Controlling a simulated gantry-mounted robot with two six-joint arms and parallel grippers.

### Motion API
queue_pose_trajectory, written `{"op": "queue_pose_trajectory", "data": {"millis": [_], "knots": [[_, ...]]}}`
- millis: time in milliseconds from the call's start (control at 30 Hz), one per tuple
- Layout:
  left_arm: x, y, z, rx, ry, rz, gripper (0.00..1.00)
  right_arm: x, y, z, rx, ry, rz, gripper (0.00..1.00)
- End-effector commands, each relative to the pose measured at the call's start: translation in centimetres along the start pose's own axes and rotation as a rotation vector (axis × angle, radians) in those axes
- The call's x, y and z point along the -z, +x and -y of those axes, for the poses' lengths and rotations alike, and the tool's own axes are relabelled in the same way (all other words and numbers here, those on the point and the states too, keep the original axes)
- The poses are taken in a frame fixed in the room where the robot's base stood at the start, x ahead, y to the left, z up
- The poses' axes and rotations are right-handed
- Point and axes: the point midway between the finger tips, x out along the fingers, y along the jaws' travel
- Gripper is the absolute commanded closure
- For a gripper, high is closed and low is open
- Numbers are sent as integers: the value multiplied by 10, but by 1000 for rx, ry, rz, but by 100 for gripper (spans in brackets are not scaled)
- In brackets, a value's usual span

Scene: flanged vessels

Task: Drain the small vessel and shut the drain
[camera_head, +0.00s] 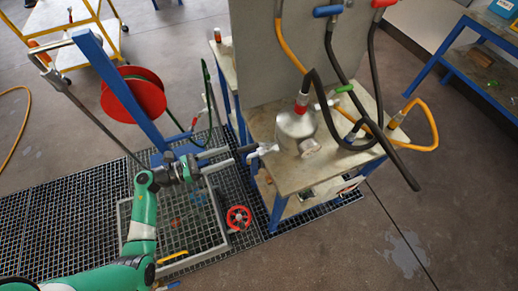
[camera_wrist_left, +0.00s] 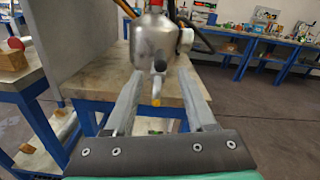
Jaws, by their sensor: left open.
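The small silver vessel (camera_head: 296,127) stands on the worktable (camera_head: 340,165), with a red fitting on top. It also shows upright in the left wrist view (camera_wrist_left: 152,45). Its drain (camera_head: 264,150) sticks out on the side facing my left arm. In the left wrist view the drain (camera_wrist_left: 157,82) is a small grey fitting with a yellow tip. My left gripper (camera_head: 234,156) is open and empty, a short way from the drain, its fingers pointing towards it. In the wrist view the drain appears between the fingertips. Any liquid and the drain's setting cannot be told. My right gripper is out of view.
Black and yellow hoses (camera_head: 375,130) hang around the vessel from a grey panel (camera_head: 255,60). A red handwheel (camera_head: 238,218) sits low over the floor grating (camera_head: 70,225). A red hose reel (camera_head: 133,93) stands behind my left arm. Open floor lies right of the table.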

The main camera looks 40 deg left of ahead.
Motion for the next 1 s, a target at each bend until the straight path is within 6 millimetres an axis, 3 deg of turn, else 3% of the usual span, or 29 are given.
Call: {"op": "queue_pose_trajectory", "data": {"millis": [167, 400, 600, 967, 1000], "knots": [[0, 21, 1, 7, 1, -1, 44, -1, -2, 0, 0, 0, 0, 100], [0, 75, 1, 8, 3, 0, 44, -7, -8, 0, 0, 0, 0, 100], [0, 108, 1, 5, 1, 0, 44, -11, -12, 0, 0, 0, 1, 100], [-2, 116, 1, 2, 1, 1, 44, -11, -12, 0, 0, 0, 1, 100], [-2, 116, 1, 2, 1, 1, 52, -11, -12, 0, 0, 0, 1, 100]]}}
